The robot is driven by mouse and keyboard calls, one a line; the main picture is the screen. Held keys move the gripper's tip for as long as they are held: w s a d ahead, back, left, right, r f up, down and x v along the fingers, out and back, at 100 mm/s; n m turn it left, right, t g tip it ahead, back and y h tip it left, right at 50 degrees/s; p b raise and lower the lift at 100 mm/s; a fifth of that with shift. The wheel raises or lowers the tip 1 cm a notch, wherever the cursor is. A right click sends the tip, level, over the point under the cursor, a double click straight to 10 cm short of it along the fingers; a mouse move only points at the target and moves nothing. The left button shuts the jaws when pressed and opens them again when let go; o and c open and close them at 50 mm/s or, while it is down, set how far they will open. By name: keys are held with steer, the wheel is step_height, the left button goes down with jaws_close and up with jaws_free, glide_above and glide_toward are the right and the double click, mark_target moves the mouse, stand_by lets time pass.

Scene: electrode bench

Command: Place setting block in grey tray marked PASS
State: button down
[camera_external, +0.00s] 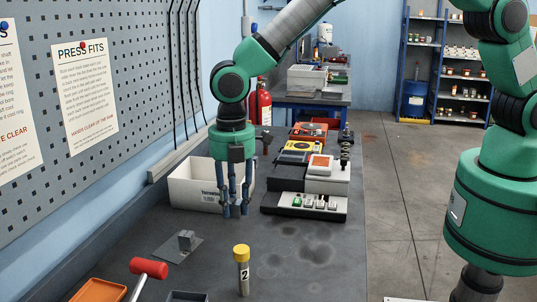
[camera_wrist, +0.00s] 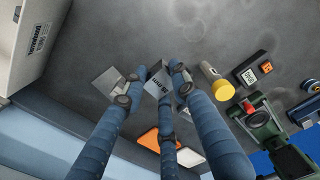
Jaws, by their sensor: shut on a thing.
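My gripper (camera_external: 234,210) points down above the bench, in front of the white bin. In the wrist view its fingers (camera_wrist: 155,92) are closed around a small grey block with dark lettering, the setting block (camera_wrist: 157,77). In the external view the fingers hide most of what they hold. A dark grey tray (camera_external: 187,296) is cut off by the bottom edge of the external view, right of an orange tray (camera_external: 98,291). A pale grey tray shows beyond the fingers in the wrist view (camera_wrist: 190,157). No PASS marking is readable.
A grey plate with a small upright block (camera_external: 187,240) lies left of centre. A yellow-capped cylinder marked 2 (camera_external: 242,272) and a red-headed mallet (camera_external: 148,268) are nearer the front. The white bin (camera_external: 195,187) and a switch panel (camera_external: 305,205) stand behind. The bench right of the cylinder is clear.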

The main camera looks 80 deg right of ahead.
steer(key=w+a+p, duration=0.2)
steer(key=a+p, duration=0.5)
steer(key=a, duration=1.1)
steer(key=shift+w+a+r, duration=0.15)
steer(key=shift+r, duration=0.1)
steer(key=shift+f+p, duration=0.35)
steer(key=shift+f, duration=2.55)
steer(key=shift+f, duration=0.1)
steer(key=shift+f+p, duration=0.35)
steer(key=shift+f, duration=1.6)
steer(key=shift+f+b, duration=0.6)
steer(key=shift+f, duration=0.1)
steer(key=c, duration=1.4)
jaws_free()
